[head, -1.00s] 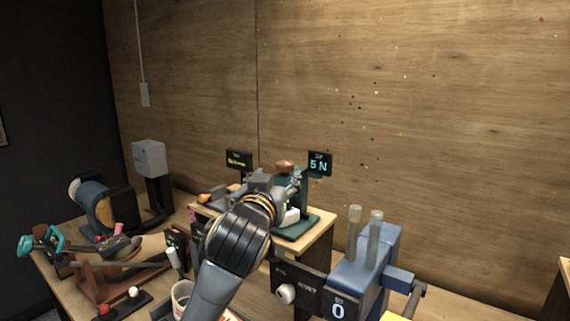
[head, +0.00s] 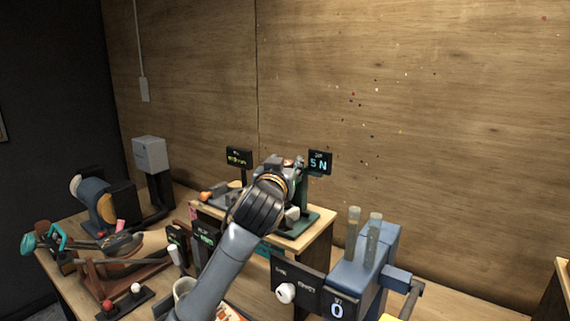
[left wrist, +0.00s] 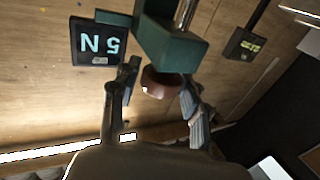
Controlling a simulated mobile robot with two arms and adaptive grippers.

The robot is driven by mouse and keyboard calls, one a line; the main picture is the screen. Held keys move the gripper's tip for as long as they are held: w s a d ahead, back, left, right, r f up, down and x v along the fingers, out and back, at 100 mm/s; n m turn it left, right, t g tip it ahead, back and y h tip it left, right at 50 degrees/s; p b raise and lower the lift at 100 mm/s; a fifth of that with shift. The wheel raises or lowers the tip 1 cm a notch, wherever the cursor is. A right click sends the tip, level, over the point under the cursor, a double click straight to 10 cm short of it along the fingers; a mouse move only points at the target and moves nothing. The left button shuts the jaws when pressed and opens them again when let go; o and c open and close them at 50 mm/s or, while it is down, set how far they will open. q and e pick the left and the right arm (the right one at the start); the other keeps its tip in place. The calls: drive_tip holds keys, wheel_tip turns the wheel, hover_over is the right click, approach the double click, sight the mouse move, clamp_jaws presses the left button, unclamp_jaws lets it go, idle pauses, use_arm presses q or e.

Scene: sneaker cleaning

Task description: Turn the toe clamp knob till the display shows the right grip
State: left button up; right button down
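The toe clamp's brown round knob (left wrist: 163,82) shows in the left wrist view, under the green clamp body (left wrist: 168,45) in that turned picture. My left gripper (left wrist: 155,92) is open, with one finger on each side of the knob. A gap shows at the left finger; whether the right finger touches cannot be told. In the head view my left gripper (head: 278,166) is over the top of the green clamp stand (head: 298,229) and hides the knob. The clamp display (head: 319,163) reads 5 N; it also shows in the left wrist view (left wrist: 98,42). My right gripper is not in view.
A second small display (head: 239,158) stands left of the clamp. A blue unit (head: 362,262) with two upright tubes and a display reading 0 stands at front right. Other tools and a sneaker crowd the bench at left. The wooden wall is behind.

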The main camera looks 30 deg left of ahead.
use_arm(q)
drive_tip(key=c, duration=0.6)
drive_tip(key=shift+a+r+m+t+h+p, duration=0.1)
drive_tip(key=shift+m+t+h+p, duration=0.2)
drive_tip(key=shift+m+h+p, duration=1.1)
drive_tip(key=m+h, duration=0.1)
drive_tip(key=h, duration=0.3)
drive_tip(key=shift+m+p, duration=0.35)
drive_tip(key=shift+m, duration=0.05)
drive_tip(key=m+h, duration=0.1)
drive_tip(key=h, duration=0.1)
drive_tip(key=shift+m+h, duration=0.3)
drive_tip(key=shift+m+g+h, duration=0.3)
drive_tip(key=shift+g+h, duration=0.1)
drive_tip(key=shift+h, duration=0.2)
drive_tip(key=shift+m+g+h, duration=0.3)
drive_tip(key=shift+m+h, duration=0.2)
drive_tip(key=shift+h, duration=0.2)
